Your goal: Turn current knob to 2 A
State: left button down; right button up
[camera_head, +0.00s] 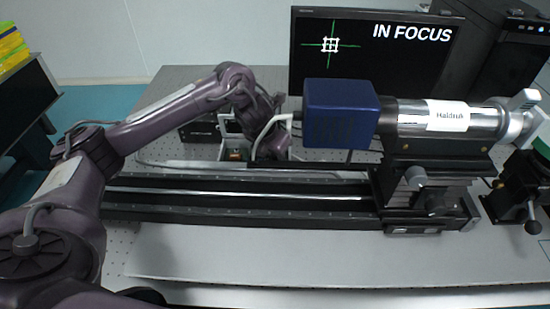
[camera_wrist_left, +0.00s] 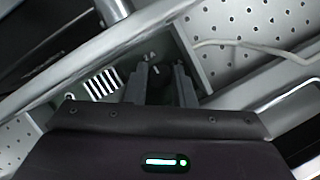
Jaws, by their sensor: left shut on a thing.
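In the left wrist view, my left gripper (camera_wrist_left: 161,78) is shut on the dark current knob (camera_wrist_left: 160,90), with one finger on each side of it. The knob sits on a dark panel (camera_wrist_left: 126,66), and a small white "2 A" mark shows just above the fingers. Most of the knob is hidden between the fingers and by the gripper body, so I cannot tell where its pointer stands. In the head view, my left arm reaches over behind the long black rail, and its fingertips cannot be made out there. My right gripper is not in view.
The black rail (camera_head: 240,205) runs across the table in front of my left wrist. A blue box (camera_head: 341,115) and a silver cylinder labelled "Haidruk" (camera_head: 447,116) stand right of the wrist. Behind them, a monitor (camera_head: 372,50) reads "IN FOCUS". The table front is clear.

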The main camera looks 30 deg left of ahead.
pick_arm(q)
jog(key=c, duration=1.5)
grip_release()
jog(key=shift+r, duration=0.1)
jog(key=shift+s+r, duration=0.1)
jog(key=shift+r, duration=0.25)
jog(key=p+v, duration=0.1)
jog(key=v, duration=0.4)
jog(key=shift+a+r+p, duration=0.1)
jog(key=shift+r+p, duration=0.3)
jog(key=shift+s+r, duration=0.4)
jog(key=shift+r, duration=0.05)
